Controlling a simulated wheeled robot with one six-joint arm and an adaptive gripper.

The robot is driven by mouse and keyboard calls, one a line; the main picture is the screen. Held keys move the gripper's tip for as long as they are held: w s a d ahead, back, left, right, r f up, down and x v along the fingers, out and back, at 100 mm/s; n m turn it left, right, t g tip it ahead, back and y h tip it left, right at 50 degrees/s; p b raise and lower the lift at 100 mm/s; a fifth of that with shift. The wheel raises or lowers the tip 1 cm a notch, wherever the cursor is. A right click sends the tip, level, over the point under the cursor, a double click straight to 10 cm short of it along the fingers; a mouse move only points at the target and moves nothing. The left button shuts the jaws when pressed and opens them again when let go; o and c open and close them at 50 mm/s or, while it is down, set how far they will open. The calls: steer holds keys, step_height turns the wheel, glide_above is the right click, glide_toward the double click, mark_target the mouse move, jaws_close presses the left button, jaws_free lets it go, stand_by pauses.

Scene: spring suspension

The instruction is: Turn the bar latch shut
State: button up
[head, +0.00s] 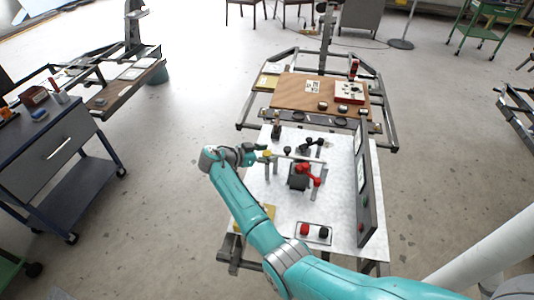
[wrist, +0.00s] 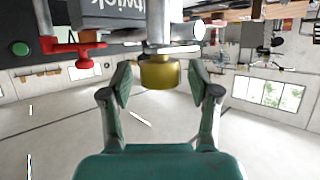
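A yellow knob (head: 267,153) sits on the left part of the white worktop, by a slim pale bar (head: 288,157) that looks like the bar latch. In the wrist view the yellow knob (wrist: 160,72) hangs below a grey metal post, with a short silver bar (wrist: 175,49) beside it. My gripper (wrist: 160,85) is open, with one finger on each side of the knob and a visible gap to both. In the head view my gripper (head: 256,155) is at the left of the knob. How the latch engages is too small to tell.
A red-handled clamp (head: 308,173) stands right of the bar; a red handle (wrist: 75,46) shows at left in the wrist view. Black handles (head: 312,143) lie behind. An upright dark panel (head: 362,185) edges the worktop's right. A button box (head: 314,233) is in front.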

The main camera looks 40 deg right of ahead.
steer(key=v, duration=1.2)
steer(key=shift+f, duration=0.1)
